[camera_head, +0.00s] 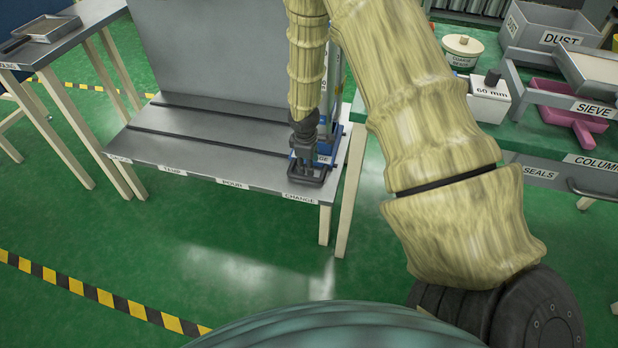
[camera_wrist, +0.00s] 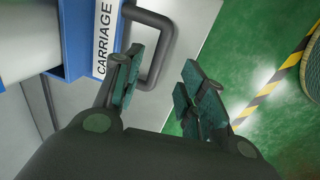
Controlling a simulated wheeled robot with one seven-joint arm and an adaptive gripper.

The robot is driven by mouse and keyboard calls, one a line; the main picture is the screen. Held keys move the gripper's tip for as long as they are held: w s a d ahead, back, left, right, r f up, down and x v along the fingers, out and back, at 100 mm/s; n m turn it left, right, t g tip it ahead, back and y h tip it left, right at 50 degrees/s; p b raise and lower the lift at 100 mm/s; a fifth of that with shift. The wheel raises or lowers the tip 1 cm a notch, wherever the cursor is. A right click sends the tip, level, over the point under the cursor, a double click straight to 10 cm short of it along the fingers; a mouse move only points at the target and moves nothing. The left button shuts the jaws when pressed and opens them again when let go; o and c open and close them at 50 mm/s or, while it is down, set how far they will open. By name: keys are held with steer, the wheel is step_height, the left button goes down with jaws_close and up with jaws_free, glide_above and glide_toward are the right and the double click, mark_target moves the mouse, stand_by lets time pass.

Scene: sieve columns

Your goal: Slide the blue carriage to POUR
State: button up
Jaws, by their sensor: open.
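The blue carriage (camera_head: 335,140) stands at the right end of the grey bench, by its rightmost label, which seems to read CHANGE. It is partly hidden behind my arm. The wrist view shows its blue side (camera_wrist: 76,38) with a CARRIAGE label and a dark grey loop handle (camera_wrist: 166,52). My gripper (camera_wrist: 158,92) is open at the handle. The outer bar of the handle shows between the fingers; I cannot tell whether they touch it. In the head view my gripper (camera_head: 304,150) is above the handle (camera_head: 306,180). The POUR label (camera_head: 233,184) is left of the carriage on the front edge.
The bench top (camera_head: 195,150) has dark slots running along it and looks clear left of the carriage. An upright grey panel (camera_head: 215,50) stands behind. A green-topped table (camera_head: 530,130) with a sieve, containers and a 60 mm block is close on the right.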

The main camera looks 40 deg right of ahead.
mark_target(309, 177)
steer(key=f, duration=0.3)
steer(key=f+b, duration=0.1)
steer(key=f, duration=0.1)
steer(key=w+d+f, duration=0.1)
steer(key=f, duration=0.2)
steer(key=shift+f, duration=0.3)
steer(key=shift+c, duration=0.5)
jaws_close()
